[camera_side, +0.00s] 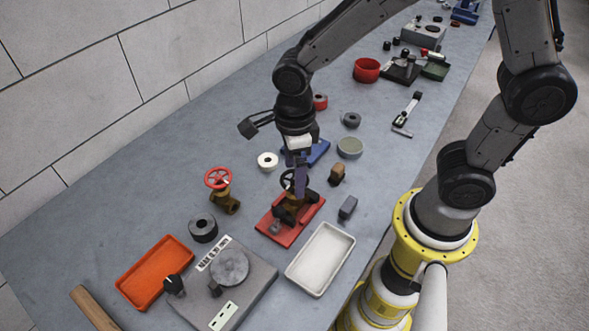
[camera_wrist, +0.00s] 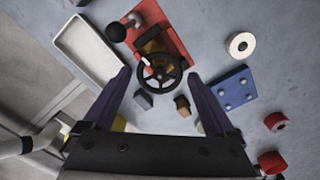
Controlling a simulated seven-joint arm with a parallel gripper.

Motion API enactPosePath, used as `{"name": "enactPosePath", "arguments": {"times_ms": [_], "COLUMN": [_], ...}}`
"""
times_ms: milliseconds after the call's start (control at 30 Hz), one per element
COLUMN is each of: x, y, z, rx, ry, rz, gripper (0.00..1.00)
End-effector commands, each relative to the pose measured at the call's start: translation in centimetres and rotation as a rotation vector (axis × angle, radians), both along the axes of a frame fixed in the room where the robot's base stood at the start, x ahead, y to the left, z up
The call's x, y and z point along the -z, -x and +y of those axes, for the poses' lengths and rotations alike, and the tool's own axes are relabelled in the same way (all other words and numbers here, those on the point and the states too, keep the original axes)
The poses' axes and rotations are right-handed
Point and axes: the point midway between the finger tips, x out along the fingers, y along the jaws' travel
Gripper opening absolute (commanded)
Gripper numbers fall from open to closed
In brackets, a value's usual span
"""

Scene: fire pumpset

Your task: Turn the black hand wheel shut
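The black hand wheel (camera_wrist: 160,73) sits on a brass-coloured valve mounted on a red base plate (camera_wrist: 167,22). In the side view the wheel (camera_side: 288,178) is partly hidden behind my gripper's fingers. My gripper (camera_wrist: 157,78) points down with its two purple fingers spread wide, one on each side of the wheel in the wrist view. In the side view my gripper (camera_side: 300,185) is right at the wheel. I see no clear contact; the exact height gap cannot be told. A small white mark shows beside the wheel's rim in the wrist view.
A second valve with a red wheel (camera_side: 218,178) stands to the left. A white tray (camera_side: 349,245) lies close to the red plate's right. A blue plate (camera_side: 319,151), grey block (camera_side: 348,207) and brown block (camera_side: 337,172) are nearby. An orange tray (camera_side: 125,287) lies front left.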

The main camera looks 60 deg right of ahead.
Motion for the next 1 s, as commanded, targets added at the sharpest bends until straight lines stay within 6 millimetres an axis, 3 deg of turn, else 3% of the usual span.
{"name": "enactPosePath", "arguments": {"times_ms": [267, 433, 1000], "x": [0.0, -1.2, -12.2], "y": [0.0, -0.1, -0.1], "z": [0.0, 0.0, 0.0], "rx": [0.000, 0.000, 0.000], "ry": [0.000, -0.001, -0.001], "rz": [0.000, -0.003, -0.003], "gripper": [1.00, 1.00, 1.00]}}
